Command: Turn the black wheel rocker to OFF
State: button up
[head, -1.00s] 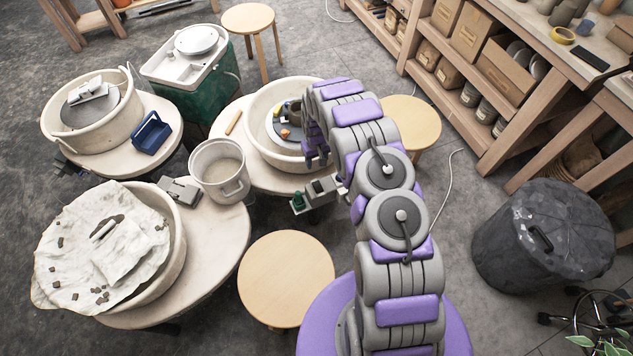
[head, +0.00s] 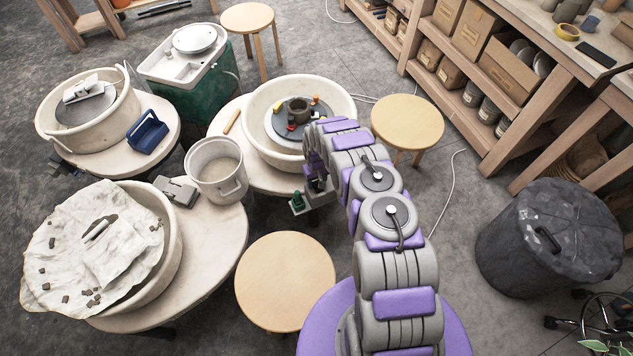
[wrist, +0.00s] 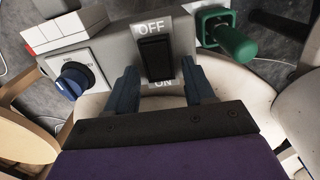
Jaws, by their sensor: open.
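The black wheel rocker (wrist: 155,58) is upright on a grey control box (wrist: 118,45) in the wrist view. The OFF label (wrist: 151,27) is at its upper end, and the ON label (wrist: 163,83) is partly hidden at its lower end. My gripper (wrist: 159,70) is open, with one dark finger on each side of the rocker's lower part. I cannot tell whether the fingers touch it. In the head view my gripper (head: 317,183) is at the control box below the wheel basin (head: 262,150), and the rocker is hidden there.
A green knob (wrist: 232,42) is close to the right of the rocker. A blue dial (wrist: 72,80) and a red-and-white block (wrist: 63,30) are to its left. A white bucket (head: 216,170) and a wooden stool (head: 285,280) stand near the box in the head view.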

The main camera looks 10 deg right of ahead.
grip_shut()
jog(key=shift+s+r+t+p, duration=0.15)
jog(key=shift+s+t+p, duration=0.2)
jog(key=shift+p, duration=0.65)
jog(key=t+p, duration=0.1)
jog(key=p, duration=0.1)
jog(key=shift+s+d+t+p, duration=0.1)
jog(key=shift+t+p, duration=0.15)
jog(key=shift+p, duration=0.05)
jog(key=shift+t+y+p, duration=0.3)
jog(key=shift+t+p, duration=0.2)
jog(key=shift+p, duration=0.35)
grip_release()
